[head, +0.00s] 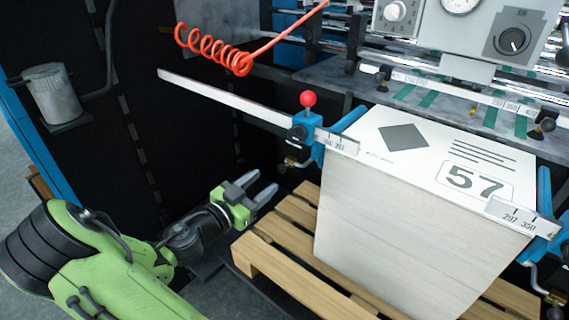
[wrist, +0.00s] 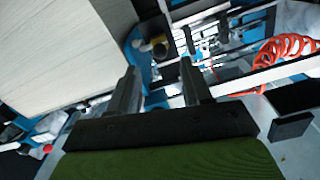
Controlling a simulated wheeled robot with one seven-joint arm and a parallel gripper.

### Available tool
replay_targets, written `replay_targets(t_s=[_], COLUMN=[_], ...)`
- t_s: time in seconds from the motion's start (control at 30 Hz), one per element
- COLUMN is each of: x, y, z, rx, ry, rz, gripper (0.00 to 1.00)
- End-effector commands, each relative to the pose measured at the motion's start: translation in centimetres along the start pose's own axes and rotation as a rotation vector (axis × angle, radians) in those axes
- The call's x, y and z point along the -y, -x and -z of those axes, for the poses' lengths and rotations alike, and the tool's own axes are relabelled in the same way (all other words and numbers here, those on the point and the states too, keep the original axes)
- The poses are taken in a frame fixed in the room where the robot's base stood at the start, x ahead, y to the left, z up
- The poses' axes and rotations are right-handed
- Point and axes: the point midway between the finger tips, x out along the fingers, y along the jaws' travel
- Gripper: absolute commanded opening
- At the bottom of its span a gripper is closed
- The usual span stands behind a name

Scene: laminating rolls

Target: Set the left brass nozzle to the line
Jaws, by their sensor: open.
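A small brass nozzle (head: 292,161) sits low on the blue left bracket (head: 317,150), beside the left side of the paper stack. Above it are a black block and a red ball knob (head: 308,99). A brass-coloured round part (wrist: 158,48) on blue shows ahead of the fingers in the wrist view, probably this nozzle. A white scale (head: 338,142) with numbers and marks crosses the bracket; which mark is the line I cannot tell. My gripper (head: 256,186) is open and empty, left of and below the nozzle, apart from it.
The tall paper stack (head: 405,235) stands on a wooden pallet (head: 262,251), right of my gripper. A long metal bar (head: 225,101) and red coiled hose (head: 214,50) are above. A right bracket (head: 545,225) holds another scale (head: 520,217). Dark open space lies left of the bracket.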

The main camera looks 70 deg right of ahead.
Motion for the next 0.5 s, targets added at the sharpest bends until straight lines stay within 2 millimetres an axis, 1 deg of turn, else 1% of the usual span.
replay_targets(t_s=[0.03,0.3,0.4,0.5], x=[-0.2,-0.2,-0.1,-0.1], y=[-1.4,-8.1,-10.0,-11.1], z=[0.1,0.2,0.2,0.1], rx=[-0.004,-0.002,-0.001,0.0], ry=[0.0,0.0,-0.001,0.001], rz=[-0.008,-0.006,-0.003,-0.002], gripper=[0.49,0.49,0.49,0.49])
